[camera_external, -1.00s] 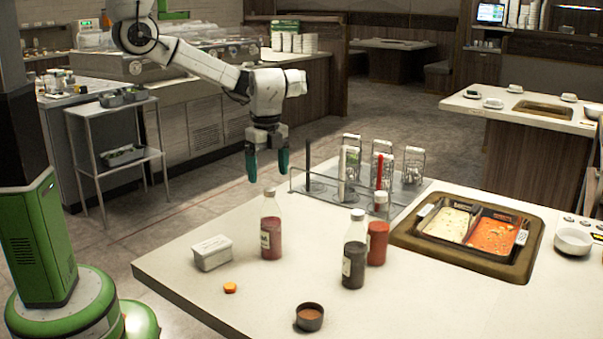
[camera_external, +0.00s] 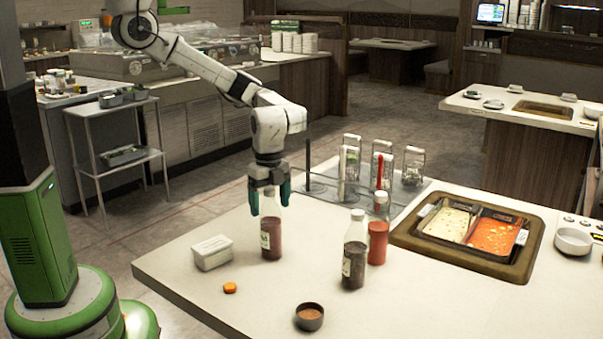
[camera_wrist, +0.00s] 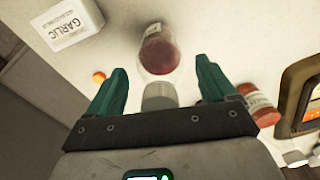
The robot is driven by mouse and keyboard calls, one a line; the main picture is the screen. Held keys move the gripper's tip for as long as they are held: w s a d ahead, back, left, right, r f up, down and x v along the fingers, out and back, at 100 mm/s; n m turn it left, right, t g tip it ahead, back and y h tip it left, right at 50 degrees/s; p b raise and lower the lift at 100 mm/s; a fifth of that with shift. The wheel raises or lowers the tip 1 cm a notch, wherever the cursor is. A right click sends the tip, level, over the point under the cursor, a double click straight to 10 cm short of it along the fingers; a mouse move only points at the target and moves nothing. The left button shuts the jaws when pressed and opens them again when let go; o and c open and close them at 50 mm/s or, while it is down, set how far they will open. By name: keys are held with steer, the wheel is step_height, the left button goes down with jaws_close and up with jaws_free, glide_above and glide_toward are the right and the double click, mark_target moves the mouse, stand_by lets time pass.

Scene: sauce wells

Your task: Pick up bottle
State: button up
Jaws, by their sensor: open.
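Three bottles stand upright on the white counter (camera_external: 200,290). The left bottle (camera_external: 271,238) has clear glass, dark red contents and a pale label. My gripper (camera_external: 270,200) points down over its neck, with one green finger on each side. In the wrist view this bottle (camera_wrist: 158,55) lies between my open fingers (camera_wrist: 160,85), its grey cap nearest the palm. Gaps show between fingers and bottle. A bottle with dark contents (camera_external: 354,255) and a red bottle (camera_external: 377,242) stand to the right.
A white garlic box (camera_external: 212,253) stands left of the bottle, with an orange disc (camera_external: 230,288) in front. A small brown bowl (camera_external: 310,317) is near the front. A condiment rack (camera_external: 330,190) stands behind, and a tray of sauces (camera_external: 520,270) is right.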

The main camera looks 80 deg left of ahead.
steer(key=shift+c, duration=0.4)
jaws_close()
stand_by(0.4)
